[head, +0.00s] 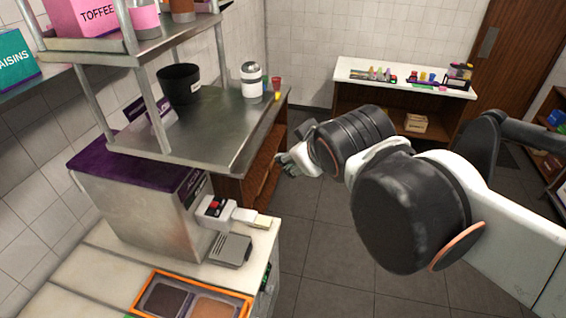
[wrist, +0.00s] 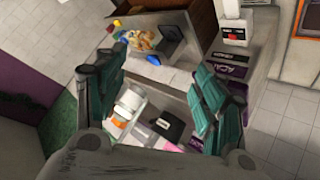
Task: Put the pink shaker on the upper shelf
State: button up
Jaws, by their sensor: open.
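I cannot make out the pink shaker in the wrist view.
A pink toffee box (head: 92,16) and a brown-labelled container (head: 182,10) share the upper shelf. The lower shelf holds a black cup (head: 180,84), a white-and-black shaker (head: 251,80) and a red cup (head: 276,86). Open floor (head: 320,245) lies right of the counter.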

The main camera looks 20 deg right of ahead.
jog(key=s+a+f+m+g+y, duration=0.2)
jog(key=s+a+f+m+g, duration=0.1)
jog(key=s+f, duration=0.3)
jog(key=shift+s+a+f+m, duration=0.15)
jog(key=shift+a+f+m, duration=0.2)
jog(key=shift+a, duration=0.15)
notch_tip(320, 180, down, 32)
jog(key=b, duration=3.2)
jog(key=shift+f, duration=0.2)
